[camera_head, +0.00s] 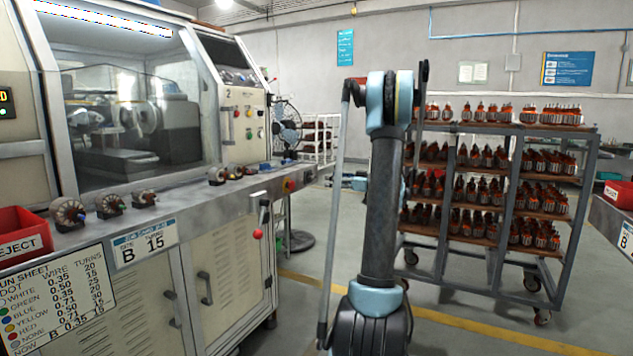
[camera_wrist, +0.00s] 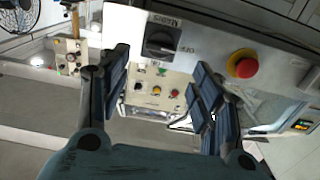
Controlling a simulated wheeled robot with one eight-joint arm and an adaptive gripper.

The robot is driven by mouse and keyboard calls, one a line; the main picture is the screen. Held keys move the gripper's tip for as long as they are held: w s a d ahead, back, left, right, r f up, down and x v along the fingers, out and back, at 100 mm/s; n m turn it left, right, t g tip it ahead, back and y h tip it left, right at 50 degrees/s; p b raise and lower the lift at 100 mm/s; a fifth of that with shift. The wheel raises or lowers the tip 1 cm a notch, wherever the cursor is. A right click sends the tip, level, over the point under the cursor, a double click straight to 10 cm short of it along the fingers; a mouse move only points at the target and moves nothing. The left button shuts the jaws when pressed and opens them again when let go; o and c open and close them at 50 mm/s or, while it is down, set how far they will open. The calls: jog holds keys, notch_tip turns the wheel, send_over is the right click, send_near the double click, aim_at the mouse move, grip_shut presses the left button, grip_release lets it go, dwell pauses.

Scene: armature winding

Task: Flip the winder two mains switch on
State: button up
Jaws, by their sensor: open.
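In the wrist view a black rotary mains switch (camera_wrist: 160,40) sits on a grey panel, with its lettering appearing upside down. Its handle lies roughly sideways in the picture, and an OFF mark shows beside it. My gripper (camera_wrist: 160,65) is open and empty, its two dark fingers spread either side of the switch in the picture. Whether they touch it cannot be told; they seem apart from it. In the head view winder two (camera_head: 235,110), marked 2, stands at the left. My gripper is not clearly visible there.
A red emergency stop (camera_wrist: 243,65) on a yellow base is near the switch. A panel with coloured buttons (camera_wrist: 155,90) shows between the fingers. In the head view a rack of armatures (camera_head: 480,260) stands at right and a red reject bin (camera_head: 22,232) at left.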

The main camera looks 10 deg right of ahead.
aim_at(314, 177)
jog(key=x, duration=0.9)
